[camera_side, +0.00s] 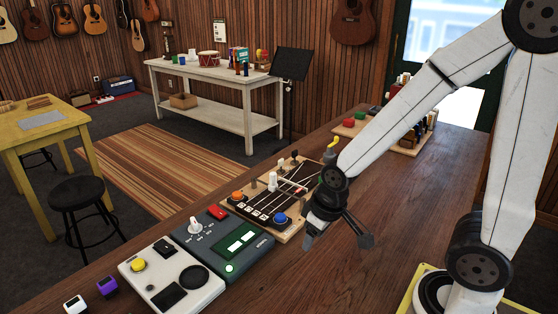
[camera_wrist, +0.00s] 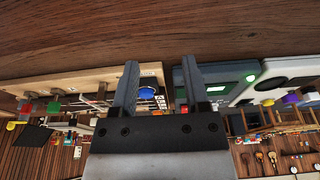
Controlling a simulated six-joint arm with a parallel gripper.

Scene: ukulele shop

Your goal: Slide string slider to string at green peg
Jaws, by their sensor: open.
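The wooden string board (camera_side: 229,208) lies on the counter, with pale strings running along a dark panel. A white upright handle (camera_side: 273,182) stands on it beside a pale bar across the strings; I cannot tell for sure that this is the string slider. An orange knob (camera_side: 238,196) and a blue knob (camera_side: 279,218) sit at the near end. I cannot pick out a green peg there. My gripper (camera_side: 337,240) is open and empty, to the right of the board. The wrist view shows its spread fingers (camera_wrist: 160,64) before the blue knob (camera_wrist: 148,87).
A grey-green device (camera_side: 215,250) with a dial and a white pedal box (camera_side: 170,279) stand nearer along the counter. Behind the board, another wooden tray (camera_side: 405,150) carries red and green items. The counter (camera_side: 350,275) right of the board is clear.

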